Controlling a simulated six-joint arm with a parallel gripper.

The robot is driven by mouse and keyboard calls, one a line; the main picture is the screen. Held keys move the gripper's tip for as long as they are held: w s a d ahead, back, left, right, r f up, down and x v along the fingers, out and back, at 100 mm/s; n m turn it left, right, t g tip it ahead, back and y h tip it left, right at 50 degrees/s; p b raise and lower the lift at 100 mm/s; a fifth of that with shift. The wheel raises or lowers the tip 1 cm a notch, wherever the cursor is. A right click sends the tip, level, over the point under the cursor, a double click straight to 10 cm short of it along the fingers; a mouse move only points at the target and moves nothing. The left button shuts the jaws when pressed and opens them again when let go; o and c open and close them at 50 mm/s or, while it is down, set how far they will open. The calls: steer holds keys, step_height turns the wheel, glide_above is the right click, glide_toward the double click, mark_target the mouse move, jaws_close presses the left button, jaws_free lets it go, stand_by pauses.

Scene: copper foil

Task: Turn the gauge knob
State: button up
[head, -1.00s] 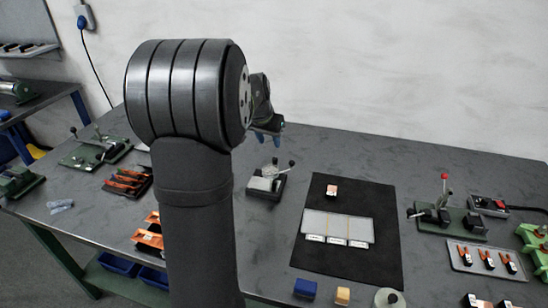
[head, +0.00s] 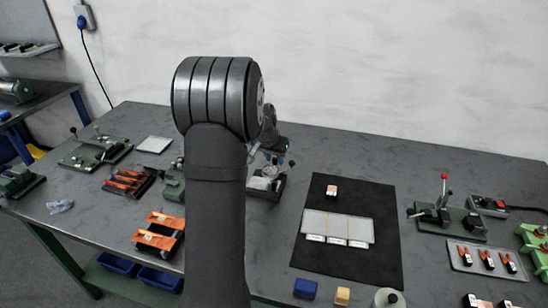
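A small grey device on a dark base (head: 265,184) stands on the bench just right of my arm. It may be the gauge, but I cannot tell for certain. One dark ball-ended lever (head: 291,164) shows at its right side; its other upper parts are partly covered. My gripper (head: 268,157) is just above and behind it in the picture, pointing down and partly hidden by my own arm. The fingers are too small and covered to tell whether they are open, or whether they touch the knob.
A black mat (head: 375,255) with a grey tray (head: 338,222) and a small orange-white block (head: 331,190) lies to the right. Orange parts (head: 160,230) and green fixtures (head: 96,152) stand to the left. A toggle clamp (head: 440,215) stands at the far right.

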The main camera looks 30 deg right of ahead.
jaws_close()
steer(key=shift+m, duration=0.4)
steer(key=m+g, duration=0.1)
steer(key=m, duration=0.1)
steer(key=m+g+h, duration=0.1)
steer(key=m, duration=0.1)
steer(key=shift+w+a+m, duration=0.1)
steer(key=shift+w+m, duration=0.1)
steer(key=shift+m, duration=0.2)
steer(key=m+g, duration=0.1)
steer(key=m, duration=0.1)
steer(key=m+g, duration=0.1)
steer(key=m, duration=0.2)
steer(key=shift+w, duration=0.15)
steer(key=shift+m, duration=0.3)
steer(key=shift+o, duration=1.3)
jaws_free()
